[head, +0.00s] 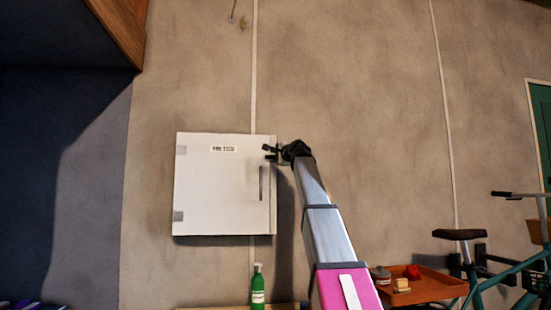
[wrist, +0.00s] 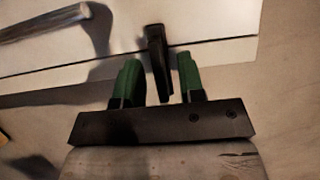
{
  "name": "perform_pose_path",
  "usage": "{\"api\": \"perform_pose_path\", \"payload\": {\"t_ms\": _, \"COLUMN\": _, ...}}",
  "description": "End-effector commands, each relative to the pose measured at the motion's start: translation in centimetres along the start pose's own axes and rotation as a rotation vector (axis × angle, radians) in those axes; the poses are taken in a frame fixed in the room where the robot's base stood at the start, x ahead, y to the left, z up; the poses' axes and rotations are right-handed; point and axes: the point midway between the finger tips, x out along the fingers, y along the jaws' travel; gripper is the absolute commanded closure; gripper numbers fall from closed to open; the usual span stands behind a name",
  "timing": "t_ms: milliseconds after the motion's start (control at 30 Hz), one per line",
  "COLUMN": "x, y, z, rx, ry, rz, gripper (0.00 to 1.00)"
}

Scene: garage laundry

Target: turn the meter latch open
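The white meter box (head: 222,190) hangs on the wall with its door flat against the frame, and a small label sits near its top. The black latch (wrist: 157,58) sticks out at the door's edge in the wrist view; in the head view I cannot pick it out clearly from my gripper. My gripper (head: 277,153) is at the upper right edge of the box. In the wrist view, the green fingers of my gripper (wrist: 159,66) stand apart on either side of the latch, with narrow gaps showing.
A grey bar handle (head: 261,183) is on the door below the latch; it shows at upper left in the wrist view (wrist: 45,22). A green bottle (head: 258,288) stands below the box. An orange tray (head: 430,287) and a bicycle (head: 490,270) are at right.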

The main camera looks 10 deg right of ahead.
Motion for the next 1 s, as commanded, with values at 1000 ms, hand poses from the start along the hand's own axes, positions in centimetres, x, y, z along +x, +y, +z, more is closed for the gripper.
{"api": "perform_pose_path", "payload": {"t_ms": 1000, "x": 0.23, "y": -0.13, "z": 0.0, "rx": -0.164, "ry": 0.0, "rz": 0.068, "gripper": 1.0}}
